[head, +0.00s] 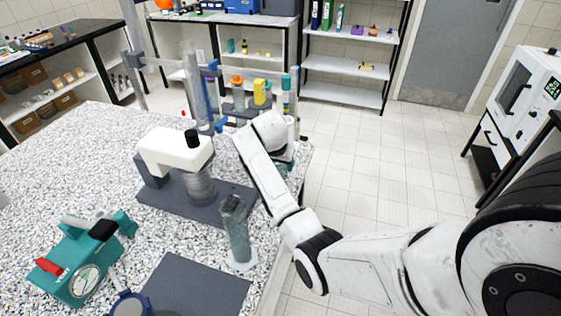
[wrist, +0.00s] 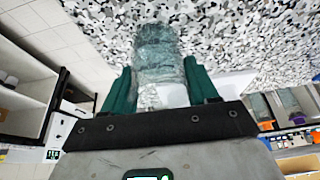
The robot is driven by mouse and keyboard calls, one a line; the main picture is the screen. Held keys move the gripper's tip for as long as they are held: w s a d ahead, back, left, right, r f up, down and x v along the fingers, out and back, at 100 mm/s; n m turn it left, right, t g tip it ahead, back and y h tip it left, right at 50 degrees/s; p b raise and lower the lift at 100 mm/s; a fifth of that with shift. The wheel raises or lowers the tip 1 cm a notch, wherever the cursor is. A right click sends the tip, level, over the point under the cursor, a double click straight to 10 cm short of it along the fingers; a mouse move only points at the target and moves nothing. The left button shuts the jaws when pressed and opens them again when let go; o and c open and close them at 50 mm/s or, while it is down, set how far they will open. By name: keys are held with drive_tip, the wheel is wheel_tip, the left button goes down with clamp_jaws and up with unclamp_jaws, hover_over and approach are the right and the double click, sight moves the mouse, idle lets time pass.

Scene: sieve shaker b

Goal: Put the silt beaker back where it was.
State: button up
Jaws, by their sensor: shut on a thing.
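The silt beaker, a clear glass vessel (wrist: 157,50), stands between the teal fingers of my gripper (wrist: 161,88) in the wrist view. The gripper is shut on it. The speckled counter (wrist: 230,30) lies behind the glass; I cannot tell whether its base touches the counter. In the head view my gripper (head: 284,162) is at the counter's right edge, largely behind my white forearm, and the beaker is mostly hidden there.
A tall glass cylinder (head: 237,235) stands near the counter's front right edge. Left of it are a white and grey machine (head: 170,153) and a teal device with a gauge (head: 85,260). A dark mat (head: 200,288) lies in front. Bottles and a clamp stand (head: 136,85) crowd the back.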

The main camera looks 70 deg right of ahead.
drive_tip(key=shift+f, duration=0.15)
drive_tip(key=o, duration=1.2)
drive_tip(key=b+v, duration=0.1)
drive_tip(key=v, duration=1.1)
